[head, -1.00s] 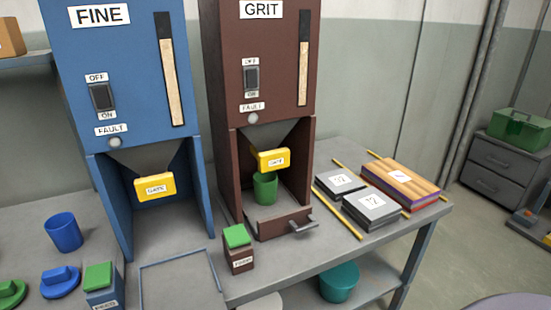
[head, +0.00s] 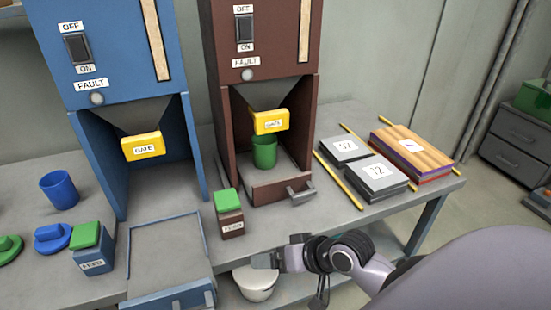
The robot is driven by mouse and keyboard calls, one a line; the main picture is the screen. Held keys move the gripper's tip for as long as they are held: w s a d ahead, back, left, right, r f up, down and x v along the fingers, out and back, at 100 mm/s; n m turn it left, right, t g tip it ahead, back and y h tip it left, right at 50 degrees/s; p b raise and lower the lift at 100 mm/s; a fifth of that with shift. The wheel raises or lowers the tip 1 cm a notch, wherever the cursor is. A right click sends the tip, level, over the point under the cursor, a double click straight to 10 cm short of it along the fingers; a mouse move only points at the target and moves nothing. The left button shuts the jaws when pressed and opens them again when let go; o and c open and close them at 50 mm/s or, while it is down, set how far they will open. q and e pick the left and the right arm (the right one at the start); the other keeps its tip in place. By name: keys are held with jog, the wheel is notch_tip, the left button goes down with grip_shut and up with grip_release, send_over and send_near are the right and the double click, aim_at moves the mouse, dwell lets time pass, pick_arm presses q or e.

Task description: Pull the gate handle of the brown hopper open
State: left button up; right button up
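The brown hopper (head: 224,62) stands at the back centre. Its yellow gate handle (head: 270,121) sits under the funnel, with a green cup (head: 264,152) below it. My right gripper (head: 264,261) reaches in from the lower right, in front of the table's front edge. It is well below and in front of the gate handle, touching nothing I can make out. Its fingers are small and dark here, so whether they are open or shut is unclear. My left gripper is not in view.
The blue hopper (head: 105,50) with its own yellow gate handle (head: 142,146) is on the left. Grey blocks (head: 374,179) lie right. A white bowl (head: 256,284) is below the table.

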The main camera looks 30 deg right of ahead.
jog(key=w+d+r+m+t, duration=0.5)
jog(key=w+d+r+m, duration=0.3)
jog(key=w, duration=0.4)
jog(key=m+t+h, duration=0.1)
jog(key=m+t, duration=0.3)
jog(key=m, duration=0.1)
send_near(275, 124)
jog(key=w, duration=0.3)
jog(key=shift+w+a, duration=0.3)
jog(key=shift+w, duration=0.8)
jog(key=shift+w+a, duration=0.25)
jog(key=shift+w, duration=0.85)
jog(key=shift+w+a, duration=0.3)
jog(key=shift+w, duration=0.8)
